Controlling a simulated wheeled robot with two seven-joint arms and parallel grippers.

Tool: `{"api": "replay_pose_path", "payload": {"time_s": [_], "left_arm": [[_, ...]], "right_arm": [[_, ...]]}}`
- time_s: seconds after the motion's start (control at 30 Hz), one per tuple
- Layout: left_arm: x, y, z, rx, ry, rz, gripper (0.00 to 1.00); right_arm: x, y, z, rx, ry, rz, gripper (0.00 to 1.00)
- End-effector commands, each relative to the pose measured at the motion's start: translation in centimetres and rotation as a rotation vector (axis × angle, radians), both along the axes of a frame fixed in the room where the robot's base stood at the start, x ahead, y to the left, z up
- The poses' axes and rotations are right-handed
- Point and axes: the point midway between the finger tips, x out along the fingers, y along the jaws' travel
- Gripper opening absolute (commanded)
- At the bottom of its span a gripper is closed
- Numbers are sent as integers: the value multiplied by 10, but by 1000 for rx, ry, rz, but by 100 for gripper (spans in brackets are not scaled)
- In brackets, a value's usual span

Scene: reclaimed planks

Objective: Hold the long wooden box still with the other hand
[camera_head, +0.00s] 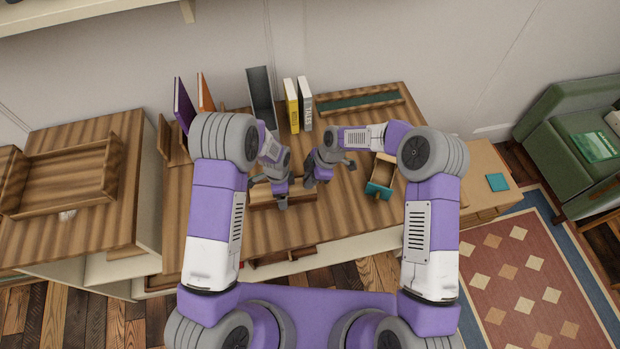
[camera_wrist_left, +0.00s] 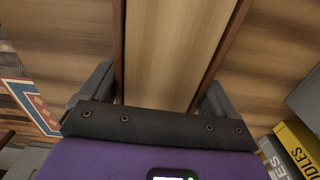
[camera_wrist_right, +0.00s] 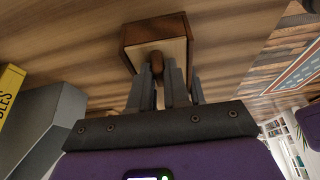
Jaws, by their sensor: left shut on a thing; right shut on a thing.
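The long wooden box (camera_head: 303,198) lies on the striped wooden table near its front edge. The left wrist view shows its pale panel between dark raised sides (camera_wrist_left: 170,45). My left gripper (camera_head: 271,190) is shut across the box's width, one finger outside each long side. In the right wrist view, a box end has a pale face (camera_wrist_right: 178,52) and a round brown knob (camera_wrist_right: 152,62). My right gripper (camera_head: 319,172) is shut on that knob. In the head view both hands hide much of the box.
A small box with a teal front (camera_head: 379,189) stands right of my right gripper. Behind are a grey holder (camera_head: 261,95), a yellow book (camera_head: 291,105), a white book (camera_head: 305,103) and a green-bottomed tray (camera_head: 345,104). A wooden tray (camera_head: 65,178) lies left.

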Motion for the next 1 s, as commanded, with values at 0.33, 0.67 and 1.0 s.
{"api": "replay_pose_path", "payload": {"time_s": [0.33, 0.67, 1.0], "left_arm": [[0, 1, 0, 1, 0, 1, 51], [0, 1, 0, 2, 1, 0, 51], [0, 1, 0, 1, 1, 0, 51]], "right_arm": [[18, -66, 0, 1, -1, -8, 0], [25, -99, 1, -1, -2, -1, 0], [25, -98, 1, -1, -1, 0, 36]]}}
